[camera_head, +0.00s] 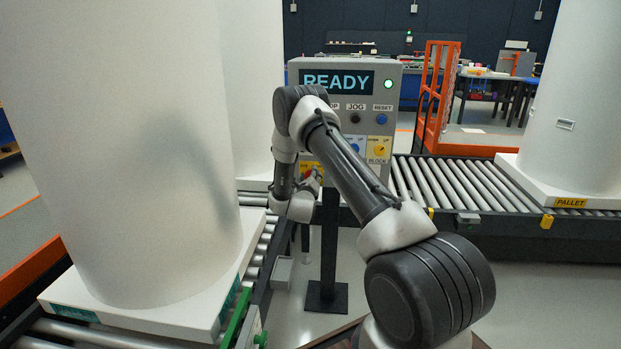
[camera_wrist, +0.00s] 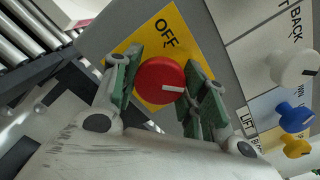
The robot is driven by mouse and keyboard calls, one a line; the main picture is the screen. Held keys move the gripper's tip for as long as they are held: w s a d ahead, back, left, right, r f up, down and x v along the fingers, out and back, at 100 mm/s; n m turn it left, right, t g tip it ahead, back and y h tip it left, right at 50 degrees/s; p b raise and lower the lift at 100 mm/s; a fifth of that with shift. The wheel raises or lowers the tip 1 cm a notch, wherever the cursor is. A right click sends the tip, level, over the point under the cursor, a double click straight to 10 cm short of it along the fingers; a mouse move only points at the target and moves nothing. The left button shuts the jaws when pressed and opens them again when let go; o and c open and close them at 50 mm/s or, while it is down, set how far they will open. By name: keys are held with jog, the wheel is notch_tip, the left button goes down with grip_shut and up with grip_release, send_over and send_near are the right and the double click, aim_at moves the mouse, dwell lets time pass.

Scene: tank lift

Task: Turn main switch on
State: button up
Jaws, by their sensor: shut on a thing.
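The main switch, a red round knob (camera_wrist: 160,80), sits on a yellow plate (camera_wrist: 150,42) marked OFF in the wrist view. A white line on the knob points to the right in that view. My gripper (camera_wrist: 165,86) is shut on the knob, with one green-padded finger on each side. In the head view the grey control panel (camera_head: 345,85) shows READY on its display (camera_head: 337,81), and a green lamp (camera_head: 388,84) is lit. My arm reaches the panel's lower left and hides most of the switch there.
Other knobs stand near my gripper: white (camera_wrist: 294,66), blue (camera_wrist: 295,117) and yellow (camera_wrist: 297,148). A large white tank (camera_head: 130,150) stands at left on a roller conveyor. Another tank (camera_head: 575,110) stands at right on a pallet (camera_head: 535,185). An orange frame (camera_head: 437,95) stands behind.

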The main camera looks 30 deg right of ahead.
jog(key=shift+f, duration=0.1)
jog(key=o, duration=1)
jog(key=shift+o, duration=0.2)
jog(key=v, duration=1.2)
